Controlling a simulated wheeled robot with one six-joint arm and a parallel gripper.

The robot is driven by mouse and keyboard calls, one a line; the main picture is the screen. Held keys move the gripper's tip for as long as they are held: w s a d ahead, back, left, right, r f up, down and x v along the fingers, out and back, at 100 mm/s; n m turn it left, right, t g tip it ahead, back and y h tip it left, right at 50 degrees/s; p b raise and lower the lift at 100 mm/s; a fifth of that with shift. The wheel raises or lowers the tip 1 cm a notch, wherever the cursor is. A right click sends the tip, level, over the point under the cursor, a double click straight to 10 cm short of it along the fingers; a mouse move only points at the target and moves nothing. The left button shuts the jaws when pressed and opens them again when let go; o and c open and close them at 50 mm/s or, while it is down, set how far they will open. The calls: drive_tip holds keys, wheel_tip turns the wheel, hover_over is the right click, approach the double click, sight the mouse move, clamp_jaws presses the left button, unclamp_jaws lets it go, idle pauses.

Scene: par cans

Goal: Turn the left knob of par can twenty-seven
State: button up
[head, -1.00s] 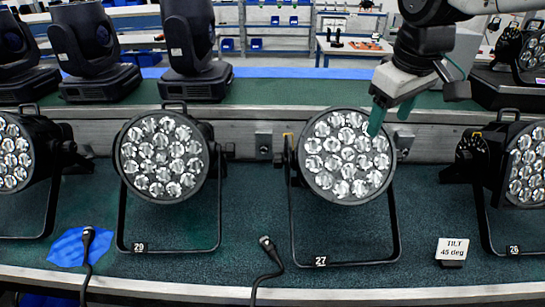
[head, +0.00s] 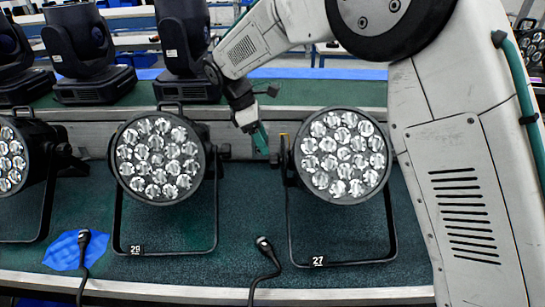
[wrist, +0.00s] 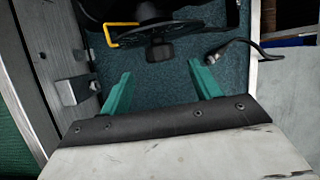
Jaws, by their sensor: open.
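Par can twenty-seven (head: 343,155) stands upright in its black bracket, with its lens facing me in the head view. The number label 27 (head: 319,261) is on the bracket's foot. In the wrist view its dark left knob (wrist: 160,52) shows beyond the fingertips, between their lines, next to a yellow piece (wrist: 125,36). My gripper (head: 261,140) is just left of this can, its green fingers pointing down. In the wrist view my gripper (wrist: 161,68) is open and empty, and the knob looks a little ahead of the tips.
Par can 29 (head: 160,160) stands close on the left of my gripper. A metal rail runs behind, with a small box (wrist: 75,90) on it in the wrist view. A black cable with a connector (head: 264,245) lies in front. My arm hides the right side.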

sight(271, 154)
drive_tip(key=x, duration=0.6)
drive_tip(key=shift+d+f, duration=0.25)
drive_tip(key=shift+f, duration=0.1)
drive_tip(key=c, duration=1)
